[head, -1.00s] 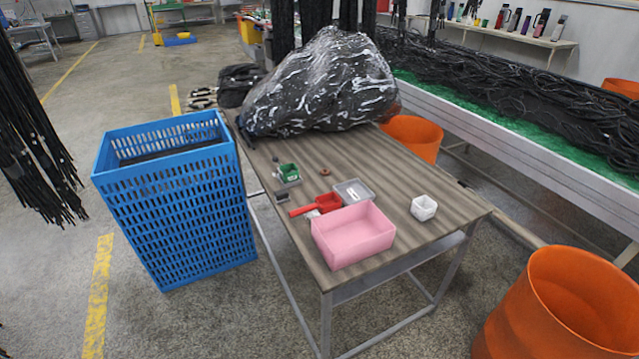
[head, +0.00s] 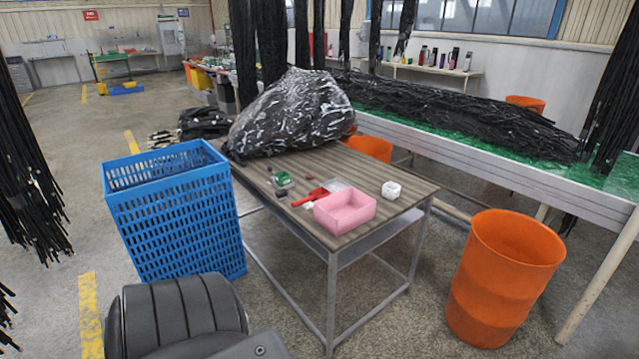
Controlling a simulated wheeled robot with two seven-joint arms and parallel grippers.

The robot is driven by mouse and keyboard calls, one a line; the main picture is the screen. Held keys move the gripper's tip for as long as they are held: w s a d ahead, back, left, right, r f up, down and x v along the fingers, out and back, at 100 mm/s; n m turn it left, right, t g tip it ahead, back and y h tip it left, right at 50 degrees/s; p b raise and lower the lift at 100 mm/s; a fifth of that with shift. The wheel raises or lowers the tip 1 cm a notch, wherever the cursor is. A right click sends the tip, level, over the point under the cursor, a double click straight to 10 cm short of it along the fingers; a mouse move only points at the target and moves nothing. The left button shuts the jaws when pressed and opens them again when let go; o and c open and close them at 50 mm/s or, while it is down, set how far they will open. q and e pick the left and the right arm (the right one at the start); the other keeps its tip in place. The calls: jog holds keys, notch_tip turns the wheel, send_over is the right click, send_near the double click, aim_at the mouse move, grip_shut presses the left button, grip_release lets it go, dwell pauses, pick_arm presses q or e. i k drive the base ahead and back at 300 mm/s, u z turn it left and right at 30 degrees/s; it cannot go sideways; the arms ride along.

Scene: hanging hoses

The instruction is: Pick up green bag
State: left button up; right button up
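No clearly green bag shows. A large black plastic bag (head: 292,115), shiny with pale highlights, lies at the far end of the table (head: 385,200). A small green item (head: 283,179) sits near the table's left edge; it is too small to tell whether it is a bag. Neither of my grippers can be made out in the head view.
A pink open box (head: 345,211), a red scoop (head: 310,197) and a small white container (head: 391,190) are on the table. A blue slatted crate (head: 175,225) stands left, an orange bin (head: 503,280) right. Black hoses hang at the left edge (head: 30,160).

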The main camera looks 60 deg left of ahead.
aim_at(282, 181)
jog(key=z, duration=0.05)
jog(key=i, duration=1)
jog(key=u, duration=0.35)
jog(key=i, duration=1.1)
jog(key=u, duration=1.5)
jog(key=i, duration=0.75)
jog(key=u, duration=0.9)
